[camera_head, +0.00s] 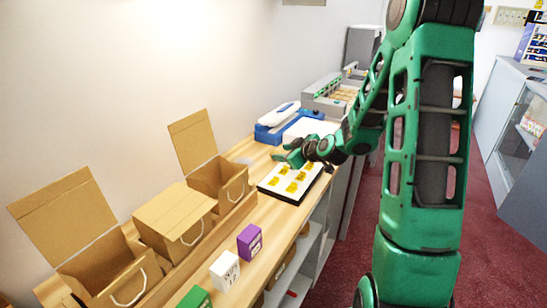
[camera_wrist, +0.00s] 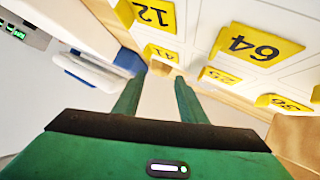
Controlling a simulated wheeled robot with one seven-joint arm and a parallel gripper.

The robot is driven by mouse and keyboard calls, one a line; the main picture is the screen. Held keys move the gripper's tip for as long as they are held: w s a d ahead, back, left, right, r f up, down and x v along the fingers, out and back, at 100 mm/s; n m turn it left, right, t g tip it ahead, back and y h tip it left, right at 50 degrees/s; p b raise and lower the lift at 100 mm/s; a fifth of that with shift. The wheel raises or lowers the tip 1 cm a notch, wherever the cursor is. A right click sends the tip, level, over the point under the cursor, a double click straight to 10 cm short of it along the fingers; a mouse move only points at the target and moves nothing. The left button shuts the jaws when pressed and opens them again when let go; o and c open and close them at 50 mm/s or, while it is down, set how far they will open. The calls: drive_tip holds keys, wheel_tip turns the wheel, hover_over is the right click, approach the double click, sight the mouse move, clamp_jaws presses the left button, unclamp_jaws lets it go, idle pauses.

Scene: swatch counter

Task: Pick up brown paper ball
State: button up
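I cannot make out a brown paper ball in either view. My gripper (camera_head: 281,156) is above the far part of the wooden counter, by a white board (camera_head: 268,184) with yellow tags. In the wrist view, the two green fingers (camera_wrist: 157,98) are apart, with only a pale surface showing between them. Yellow number tags, such as 64 (camera_wrist: 262,46) and 12 (camera_wrist: 155,14), are beyond the fingers in that view.
White (camera_head: 225,271), purple (camera_head: 249,242) and green (camera_head: 195,298) blocks stand nearer the front edge. A blue and white device (camera_head: 275,127) is behind my gripper. Red floor (camera_head: 345,265) lies right of the counter.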

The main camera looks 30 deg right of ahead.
drive_tip(key=shift+x, duration=2.3)
drive_tip(key=shift+s+f, duration=0.1)
drive_tip(key=c, duration=0.8)
